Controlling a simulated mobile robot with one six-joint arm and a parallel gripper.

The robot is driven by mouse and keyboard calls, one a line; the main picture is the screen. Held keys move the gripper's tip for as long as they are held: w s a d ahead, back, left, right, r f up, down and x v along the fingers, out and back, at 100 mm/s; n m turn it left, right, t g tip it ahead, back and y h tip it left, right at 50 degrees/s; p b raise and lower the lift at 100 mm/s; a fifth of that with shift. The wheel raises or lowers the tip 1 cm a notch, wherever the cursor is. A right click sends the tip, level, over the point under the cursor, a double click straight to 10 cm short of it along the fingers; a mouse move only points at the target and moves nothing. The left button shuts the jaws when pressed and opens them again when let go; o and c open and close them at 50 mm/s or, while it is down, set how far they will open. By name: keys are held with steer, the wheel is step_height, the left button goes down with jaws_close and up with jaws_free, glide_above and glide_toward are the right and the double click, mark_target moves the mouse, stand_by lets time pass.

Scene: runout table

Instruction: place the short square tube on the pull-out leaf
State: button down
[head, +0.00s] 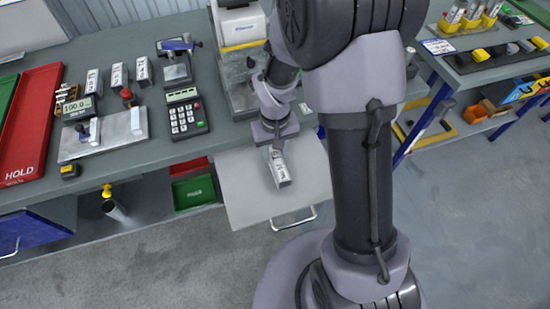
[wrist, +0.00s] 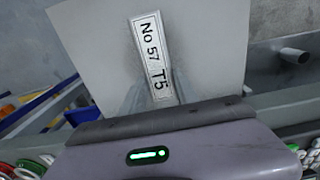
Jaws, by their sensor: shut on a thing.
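The short square tube (head: 280,170) is silver-grey with a white label. In the wrist view the tube (wrist: 148,45) reads "No 57 T5" and points away from my gripper (wrist: 151,97). My gripper (head: 276,148) is shut on its near end; the fingers are mostly hidden. The pull-out leaf (head: 240,185), a pale grey panel with a wire handle, lies under the tube in the head view. The leaf (wrist: 90,40) also fills the background behind the tube in the wrist view. I cannot tell whether the tube touches the leaf.
The bench holds several similar labelled tubes (head: 115,77), a keypad device (head: 186,114), a metal plate fixture (head: 105,134) and a red HOLD tray (head: 35,125). A green bin (head: 194,192) sits below. Bare leaf surrounds the tube on both sides.

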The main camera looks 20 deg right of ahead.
steer(key=shift+f+b, duration=0.45)
steer(key=shift+f, duration=1.05)
steer(key=c, duration=0.9)
jaws_free()
step_height(320, 180, up, 12)
steer(key=p, duration=0.5)
step_height(320, 180, up, 11)
steer(key=m+t, duration=0.2)
glide_above(275, 156)
steer(key=s+a, duration=0.1)
steer(key=s, duration=0.3)
steer(key=s+a+r+t, duration=0.1)
steer(key=s+r, duration=0.1)
steer(key=s, duration=0.1)
steer(key=s+a+r+m+t+y, duration=0.1)
steer(key=s+r, duration=0.2)
steer(key=s, duration=0.1)
steer(key=s+a+r+m+t+y, duration=0.1)
steer(key=s+r, duration=0.2)
steer(key=s, duration=0.1)
steer(key=shift+s+a+r+t, duration=0.1)
steer(key=shift+s+a+t, duration=0.05)
steer(key=shift+t, duration=0.25)
